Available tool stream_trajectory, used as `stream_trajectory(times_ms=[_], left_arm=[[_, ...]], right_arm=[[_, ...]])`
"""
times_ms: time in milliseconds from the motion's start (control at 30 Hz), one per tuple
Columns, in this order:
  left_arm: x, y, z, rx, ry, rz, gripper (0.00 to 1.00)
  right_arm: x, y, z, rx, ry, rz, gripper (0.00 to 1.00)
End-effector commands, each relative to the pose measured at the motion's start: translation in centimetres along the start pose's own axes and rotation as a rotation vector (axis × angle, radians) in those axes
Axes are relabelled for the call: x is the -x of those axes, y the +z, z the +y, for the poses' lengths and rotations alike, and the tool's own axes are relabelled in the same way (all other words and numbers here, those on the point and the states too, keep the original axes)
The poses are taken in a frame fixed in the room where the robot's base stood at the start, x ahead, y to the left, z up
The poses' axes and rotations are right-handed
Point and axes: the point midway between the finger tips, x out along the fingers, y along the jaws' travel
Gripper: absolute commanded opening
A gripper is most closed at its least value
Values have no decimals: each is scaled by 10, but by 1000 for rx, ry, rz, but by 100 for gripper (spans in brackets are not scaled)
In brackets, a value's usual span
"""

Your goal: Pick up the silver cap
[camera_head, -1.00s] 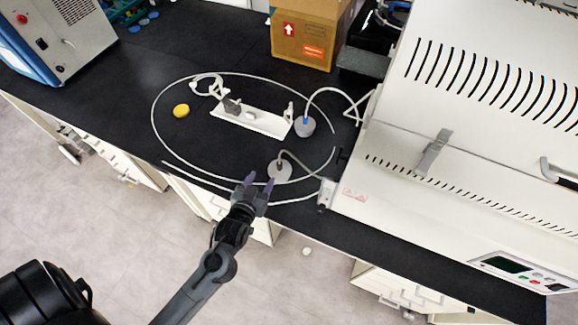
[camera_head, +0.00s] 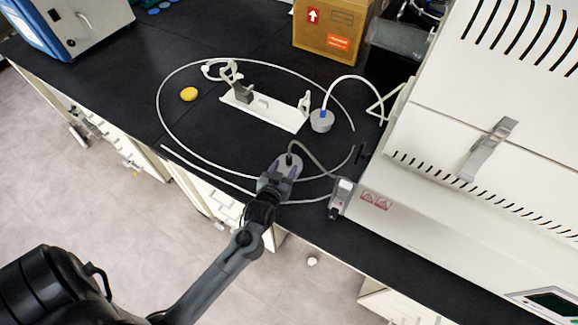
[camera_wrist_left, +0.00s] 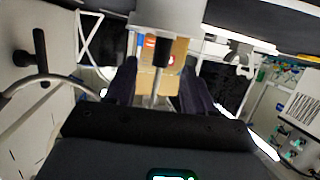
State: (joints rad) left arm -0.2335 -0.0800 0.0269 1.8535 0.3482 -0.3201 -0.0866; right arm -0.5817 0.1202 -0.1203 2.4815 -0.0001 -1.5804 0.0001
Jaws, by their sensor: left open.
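The silver cap (camera_head: 290,162) is a round grey piece with a dark fitting and a grey tube on top, near the bench's front edge. My left gripper (camera_head: 279,177) is open at the near side of this cap, overlapping its lower edge in the head view. In the left wrist view the pale cap body (camera_wrist_left: 180,14) and its dark fitting (camera_wrist_left: 163,50) show ahead of the open fingers (camera_wrist_left: 160,82). I cannot tell whether the fingers touch it. A second grey cap (camera_head: 321,121) with a blue fitting and white tube stands farther back.
A white stand piece (camera_head: 262,109) and a yellow disc (camera_head: 189,94) lie inside a large loop of pale tubing (camera_head: 163,122). A cardboard box (camera_head: 330,30) stands behind. The white freeze dryer (camera_head: 430,150) fills the right.

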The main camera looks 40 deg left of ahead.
Motion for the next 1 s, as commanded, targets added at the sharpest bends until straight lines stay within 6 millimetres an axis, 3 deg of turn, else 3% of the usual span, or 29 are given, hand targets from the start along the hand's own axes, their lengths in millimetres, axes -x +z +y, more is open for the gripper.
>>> stream_trajectory(times_ms=[233, 533, 867, 1000], left_arm=[[-15, 0, -1, -1, -1, 1, 53], [-51, -1, -2, 0, 0, 1, 53], [-57, -1, -2, 0, 0, 0, 53], [-57, -1, -2, 0, 0, 0, 35]], right_arm=[[-2, 0, 0, 0, 0, 1, 43], [-8, 2, 0, 0, 0, 1, 43], [-8, 2, 0, 0, 0, 1, 43], [-8, 2, 0, 0, 0, 1, 43]])
